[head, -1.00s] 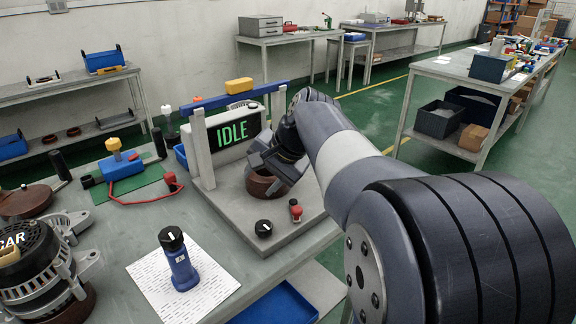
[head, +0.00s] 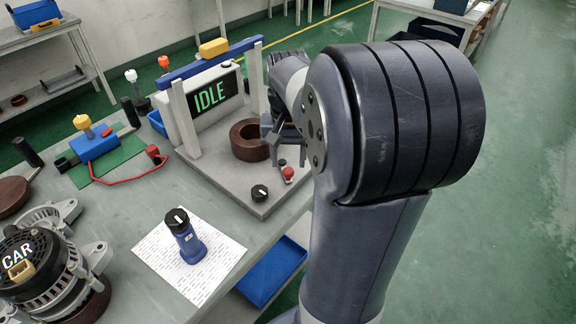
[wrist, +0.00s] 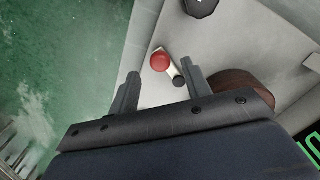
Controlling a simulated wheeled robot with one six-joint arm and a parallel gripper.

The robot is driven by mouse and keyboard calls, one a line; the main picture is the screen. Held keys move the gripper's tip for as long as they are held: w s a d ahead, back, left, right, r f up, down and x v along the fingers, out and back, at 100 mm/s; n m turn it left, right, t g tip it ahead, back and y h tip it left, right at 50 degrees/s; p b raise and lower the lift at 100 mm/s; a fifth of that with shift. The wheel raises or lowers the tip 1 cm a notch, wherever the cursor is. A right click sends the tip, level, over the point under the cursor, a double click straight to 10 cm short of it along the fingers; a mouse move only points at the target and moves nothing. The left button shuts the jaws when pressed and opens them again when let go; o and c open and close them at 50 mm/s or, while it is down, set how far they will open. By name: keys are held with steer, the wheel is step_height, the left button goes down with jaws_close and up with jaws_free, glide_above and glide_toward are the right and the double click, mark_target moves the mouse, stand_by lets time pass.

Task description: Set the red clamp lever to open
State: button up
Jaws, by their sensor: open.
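The red-knobbed lever (head: 288,173) stands on the grey base plate (head: 225,178) of the test stand, in front of the brown ring (head: 238,150). In the wrist view its round red knob (wrist: 160,62) shows beside a pale bar and a small dark peg (wrist: 179,82). My gripper (head: 268,131) is beside the ring's right side, behind the lever in the head view. In the wrist view my gripper (wrist: 163,84) has its fingers apart, with nothing held; the red knob appears just beyond the fingertips, roughly between them. I cannot tell the lever's setting.
The stand's display (head: 212,95) reads IDLE under a blue crossbar (head: 205,60). A black knob (head: 260,193) sits on the plate's front corner. A blue tool (head: 184,238) stands on white paper at the front. Green floor is free to the right.

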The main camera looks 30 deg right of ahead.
mark_target(287, 170)
steer(key=shift+f, duration=1.6)
steer(key=c, duration=1)
steer(key=shift+a, duration=0.1)
steer(key=m, duration=0.1)
steer(key=a+m+p, duration=0.1)
steer(key=m, duration=0.1)
steer(key=shift+w+a+r+m, duration=0.1)
steer(key=shift+w+a+m, duration=0.1)
steer(key=shift+w+m, duration=0.15)
steer(key=shift+w+a+m+p, duration=0.3)
steer(key=shift+m+p, duration=0.05)
steer(key=shift+m, duration=0.55)
steer(key=shift+w+a+m+p, duration=0.25)
steer(key=shift+a+m+p, duration=0.1)
steer(key=shift+m, duration=0.5)
